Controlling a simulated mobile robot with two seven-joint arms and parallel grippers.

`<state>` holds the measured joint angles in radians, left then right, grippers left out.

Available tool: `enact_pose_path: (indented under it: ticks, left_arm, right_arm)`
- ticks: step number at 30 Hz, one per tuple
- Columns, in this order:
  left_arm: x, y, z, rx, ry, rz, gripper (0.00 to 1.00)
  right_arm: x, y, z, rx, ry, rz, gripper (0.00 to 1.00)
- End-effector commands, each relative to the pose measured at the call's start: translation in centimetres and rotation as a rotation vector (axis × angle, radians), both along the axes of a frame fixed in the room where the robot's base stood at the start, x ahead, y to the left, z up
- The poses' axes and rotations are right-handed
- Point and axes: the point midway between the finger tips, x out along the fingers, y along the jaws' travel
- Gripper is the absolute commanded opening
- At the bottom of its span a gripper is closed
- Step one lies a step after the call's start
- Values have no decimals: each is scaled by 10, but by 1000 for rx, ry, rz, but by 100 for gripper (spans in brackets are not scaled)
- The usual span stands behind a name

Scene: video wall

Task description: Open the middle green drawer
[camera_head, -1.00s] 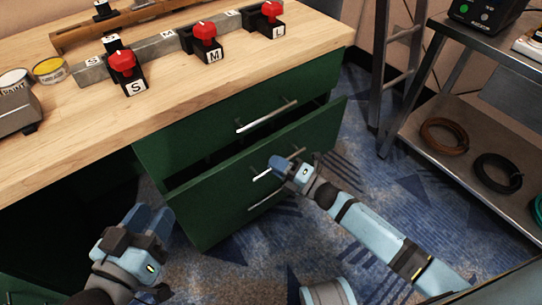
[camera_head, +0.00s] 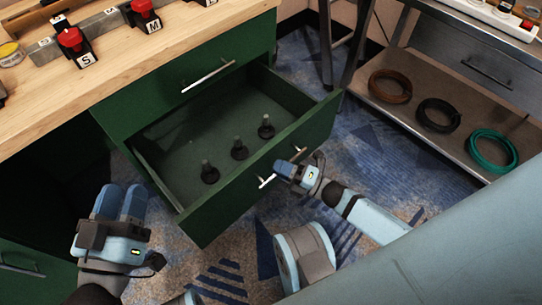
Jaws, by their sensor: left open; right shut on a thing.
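The middle green drawer (camera_head: 222,208) is pulled well out of the green cabinet under the wooden workbench. My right gripper (camera_head: 285,172) is shut on the drawer's metal handle (camera_head: 267,181) at the front panel; the gripper covers part of the handle. My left gripper (camera_head: 121,200) is open and empty, to the left of the drawer and apart from it.
The top drawer with its handle (camera_head: 208,76) is closed. Red buttons (camera_head: 71,40) on black blocks stand on the workbench (camera_head: 120,72). A metal cart (camera_head: 470,140) with coiled cables is at the right. Patterned carpet (camera_head: 215,270) shows in front.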

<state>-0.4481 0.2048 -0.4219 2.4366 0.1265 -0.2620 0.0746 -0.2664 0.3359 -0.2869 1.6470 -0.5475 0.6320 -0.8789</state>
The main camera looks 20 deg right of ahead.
Motion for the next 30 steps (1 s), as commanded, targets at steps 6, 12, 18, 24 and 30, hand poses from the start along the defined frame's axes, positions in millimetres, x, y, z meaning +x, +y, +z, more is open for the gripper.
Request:
enact_pose_path:
  ticks: [6,12,18,24,30]
  left_arm:
    - [-1,0,7,-10,-19,5,43]
    - [-1,1,8,-12,-22,6,43]
    - [-1,0,8,-13,-22,6,43]
    - [-1,0,8,-12,-22,6,43]
    - [-1,0,7,-11,-21,6,43]
  right_arm:
    - [-15,-6,1,-1,-1,-1,0]
    - [-17,-7,1,0,-1,-1,0]
    - [-17,-7,0,-1,-2,-1,0]
    - [-17,-7,0,-1,-1,-1,37]
    - [-17,-7,0,-1,-1,-1,37]
